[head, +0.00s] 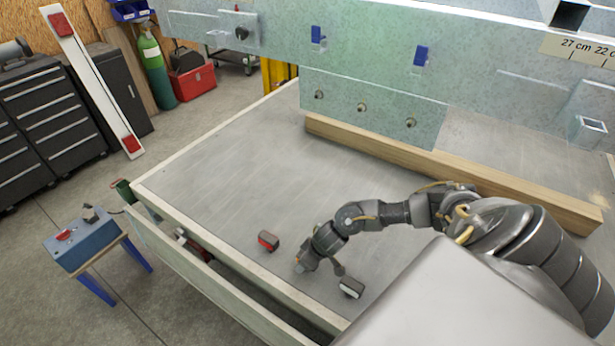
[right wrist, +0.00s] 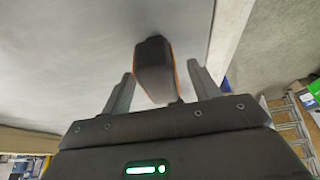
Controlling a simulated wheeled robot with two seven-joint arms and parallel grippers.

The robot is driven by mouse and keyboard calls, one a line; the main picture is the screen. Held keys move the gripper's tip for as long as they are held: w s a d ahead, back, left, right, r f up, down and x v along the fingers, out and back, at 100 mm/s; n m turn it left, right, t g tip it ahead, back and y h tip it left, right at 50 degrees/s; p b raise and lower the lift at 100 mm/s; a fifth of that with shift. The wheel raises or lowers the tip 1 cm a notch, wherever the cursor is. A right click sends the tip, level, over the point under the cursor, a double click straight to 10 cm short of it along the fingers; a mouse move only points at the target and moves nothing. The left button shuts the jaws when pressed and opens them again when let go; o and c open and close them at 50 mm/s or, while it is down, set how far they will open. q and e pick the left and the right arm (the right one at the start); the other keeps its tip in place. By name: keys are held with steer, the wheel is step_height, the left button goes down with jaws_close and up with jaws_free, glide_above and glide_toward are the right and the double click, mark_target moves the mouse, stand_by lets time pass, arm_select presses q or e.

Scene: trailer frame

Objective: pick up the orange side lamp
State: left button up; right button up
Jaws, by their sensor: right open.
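The orange side lamp (right wrist: 152,68) shows in the right wrist view as a dark block with an orange edge along its right side. It appears between the two spread fingers of my right gripper (right wrist: 161,70), with visible gaps on both sides. In the head view a small dark and pale lamp (head: 351,287) lies on the grey metal surface close to my right gripper (head: 320,268); its orange part is not visible there. My right gripper is open, low over the surface, and holds nothing. My left gripper is out of view.
A red lamp (head: 268,241) lies on the surface left of my right gripper. A pale rail (head: 225,250) edges the bed, and a wooden beam (head: 450,170) lies along its back. A metal panel (head: 400,45) stands above. The middle of the bed is clear.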

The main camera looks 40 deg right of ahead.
steer(key=shift+c, duration=0.4)
steer(key=c, duration=1.1)
steer(key=shift+r, duration=0.15)
steer(key=shift+r, duration=0.25)
step_height(320, 180, up, 2)
steer(key=shift+r+p, duration=0.2)
steer(key=shift+p, duration=0.1)
steer(key=s+a+r+p, duration=0.1)
steer(key=s+r, duration=0.2)
steer(key=s, duration=0.1)
steer(key=s+a+r+p, duration=0.1)
steer(key=s+a+r, duration=0.1)
steer(key=s+r, duration=0.1)
steer(key=s+a+r+p, duration=0.1)
steer(key=s+a+r, duration=0.1)
steer(key=s+r, duration=0.2)
steer(key=shift+s+a, duration=0.2)
steer(key=shift+s, duration=0.7)
